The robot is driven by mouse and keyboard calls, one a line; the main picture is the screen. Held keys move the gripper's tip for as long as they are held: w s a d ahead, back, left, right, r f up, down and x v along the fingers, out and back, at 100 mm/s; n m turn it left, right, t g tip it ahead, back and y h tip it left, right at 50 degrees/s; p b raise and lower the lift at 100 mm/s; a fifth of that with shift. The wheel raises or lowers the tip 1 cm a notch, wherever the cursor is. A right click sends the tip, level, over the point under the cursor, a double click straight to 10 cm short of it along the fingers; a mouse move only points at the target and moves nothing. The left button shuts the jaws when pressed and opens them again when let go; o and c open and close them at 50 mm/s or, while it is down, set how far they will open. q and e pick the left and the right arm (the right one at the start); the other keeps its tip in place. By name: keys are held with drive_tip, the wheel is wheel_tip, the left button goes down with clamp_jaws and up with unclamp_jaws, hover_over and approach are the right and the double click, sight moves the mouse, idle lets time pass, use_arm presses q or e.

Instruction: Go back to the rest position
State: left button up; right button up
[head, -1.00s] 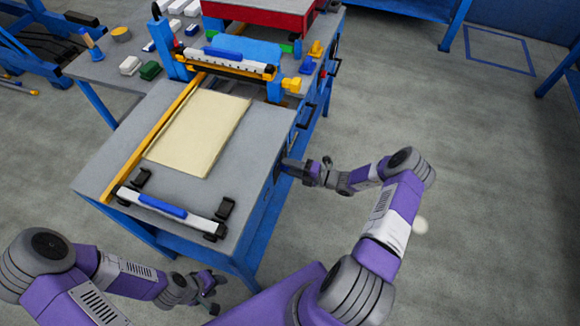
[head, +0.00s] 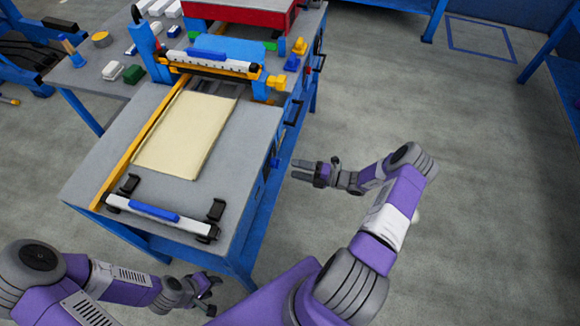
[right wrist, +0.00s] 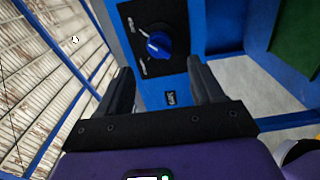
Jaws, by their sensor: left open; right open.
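My left gripper (head: 207,294) is low at the front of the blue workbench, below the table's near edge. It is open and empty. My right gripper (head: 297,171) is to the right of the bench, apart from its side, with its fingers pointing left towards it. In the right wrist view its two fingers (right wrist: 160,83) are spread with nothing between them. A blue rotary knob (right wrist: 158,46) on a black plate shows beyond the fingertips on the bench's blue side.
A cream panel (head: 185,135) lies on the grey table top (head: 90,185). A white bar with a blue handle (head: 155,210) lies near the front edge. A blue press-like fixture (head: 215,65) stands behind the panel. Open floor (head: 470,180) lies to the right.

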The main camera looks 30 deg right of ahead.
drive_tip(key=shift+s, duration=0.1)
idle(0.5)
drive_tip(key=s+a+f+m+g+h, duration=0.3)
drive_tip(key=s+a+m+g, duration=0.3)
drive_tip(key=a+m, duration=0.6)
drive_tip(key=s+a+f+m+g+h, duration=0.3)
drive_tip(key=s+a+m+g, duration=0.4)
drive_tip(key=m, duration=0.9)
drive_tip(key=s+a+h, duration=0.1)
drive_tip(key=s+a, duration=0.2)
drive_tip(key=a, duration=0.2)
drive_tip(key=shift+s+a+m, duration=0.3)
drive_tip(key=shift+s, duration=0.05)
